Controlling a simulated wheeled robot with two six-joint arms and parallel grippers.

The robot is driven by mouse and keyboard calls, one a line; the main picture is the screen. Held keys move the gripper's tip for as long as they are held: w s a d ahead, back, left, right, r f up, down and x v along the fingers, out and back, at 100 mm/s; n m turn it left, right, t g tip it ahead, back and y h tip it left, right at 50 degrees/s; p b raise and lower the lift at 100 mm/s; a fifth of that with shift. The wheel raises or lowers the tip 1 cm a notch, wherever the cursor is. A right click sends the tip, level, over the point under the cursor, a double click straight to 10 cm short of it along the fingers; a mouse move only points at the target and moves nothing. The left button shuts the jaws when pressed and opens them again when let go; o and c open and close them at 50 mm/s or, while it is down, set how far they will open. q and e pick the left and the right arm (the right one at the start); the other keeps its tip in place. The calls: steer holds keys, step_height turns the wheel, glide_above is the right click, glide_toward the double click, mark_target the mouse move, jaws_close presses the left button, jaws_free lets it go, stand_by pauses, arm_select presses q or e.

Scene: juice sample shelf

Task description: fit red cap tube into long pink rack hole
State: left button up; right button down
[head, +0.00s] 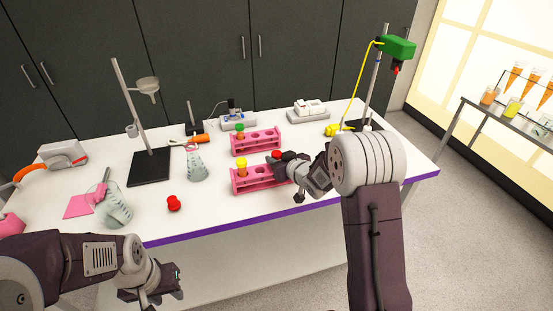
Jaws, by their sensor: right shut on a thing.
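The red cap tube (276,154) shows only as a red cap at the tips of my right gripper (279,162), which is shut on it. Its lower part is hidden. The gripper is over the right part of the front pink rack (262,188); I cannot tell whether the tube is in a hole or above it. This rack holds a yellow cap tube (241,168) at its left end. A second pink rack (258,149) behind it holds a green cap tube (240,131). My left gripper (163,292) is low, in front of the table edge, apart from the racks; its jaws are unclear.
A red object (173,203) lies on the white table left of the front rack. Flasks (196,167) and a black-based stand (149,168) are at left. A green-topped stand (397,47) rises at back right. The front middle of the table is clear.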

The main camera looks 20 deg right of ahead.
steer(key=c, duration=1)
jaws_free()
steer(key=shift+o, duration=0.2)
steer(key=v, duration=0.9)
steer(key=a+r+n+y, duration=0.1)
steer(key=a+r, duration=0.1)
steer(key=a, duration=0.1)
steer(key=s+f+m+g+h, duration=0.1)
steer(key=s+f+g, duration=0.3)
steer(key=s, duration=0.4)
steer(key=s+d+f+m+g+h, duration=0.1)
steer(key=s+f+g, duration=0.3)
steer(key=s, duration=0.4)
steer(key=s+f+m+g+h, duration=0.1)
steer(key=s+f+g, duration=0.2)
steer(key=s+f, duration=0.2)
steer(key=s, duration=0.3)
steer(key=shift+s+d+m+g+h+p, duration=0.2)
steer(key=shift+s+m+g+h+p, duration=0.1)
steer(key=shift+m+g+h, duration=0.1)
